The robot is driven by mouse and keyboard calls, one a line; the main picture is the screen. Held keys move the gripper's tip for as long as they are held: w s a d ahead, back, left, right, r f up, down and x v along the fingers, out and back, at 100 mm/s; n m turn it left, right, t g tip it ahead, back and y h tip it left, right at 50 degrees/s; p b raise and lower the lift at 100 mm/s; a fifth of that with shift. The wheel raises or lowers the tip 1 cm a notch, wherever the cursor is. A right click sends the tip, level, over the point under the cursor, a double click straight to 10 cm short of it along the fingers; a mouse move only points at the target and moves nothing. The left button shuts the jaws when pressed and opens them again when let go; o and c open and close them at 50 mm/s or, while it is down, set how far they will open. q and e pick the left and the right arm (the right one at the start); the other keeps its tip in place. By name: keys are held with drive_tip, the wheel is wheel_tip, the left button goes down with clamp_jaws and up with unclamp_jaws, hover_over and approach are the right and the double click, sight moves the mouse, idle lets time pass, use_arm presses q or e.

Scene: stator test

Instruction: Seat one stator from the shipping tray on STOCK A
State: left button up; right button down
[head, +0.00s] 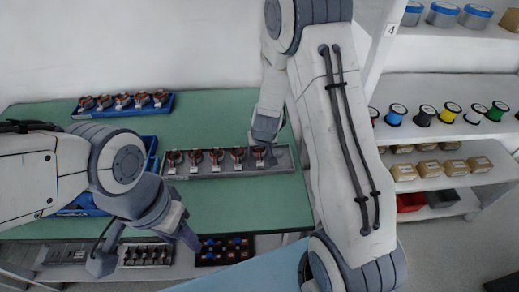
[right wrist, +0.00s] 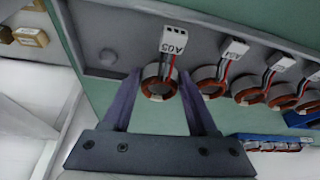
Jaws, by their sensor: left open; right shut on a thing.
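My right gripper (head: 262,146) is at the right end of a long grey tray (head: 285,160). It is shut on a copper-wound stator (right wrist: 160,82) with a white tag reading A05. I cannot tell whether this stator touches the tray. Several more stators (head: 196,158) stand in a row along the grey tray. A blue tray (head: 122,109) at the back left holds a row of similar stators. No label reading STOCK A or shipping tray is legible. My left gripper (head: 145,250) is open and empty at the table's front edge.
Another blue container (head: 150,147) is partly hidden behind my left arm. A lower shelf at the front holds a dark tray (head: 225,250) of small parts and a grey one. Shelves with spools (head: 424,115) and boxes stand at the right. The green table (head: 225,105) is bare behind the grey tray.

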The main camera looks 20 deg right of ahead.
drive_tip(key=shift+f, duration=0.45)
idle(0.3)
drive_tip(key=shift+c, duration=1.7)
unclamp_jaws()
drive_tip(key=shift+r, duration=0.15)
drive_tip(key=shift+r+p, duration=2.4)
drive_tip(key=shift+r, duration=0.05)
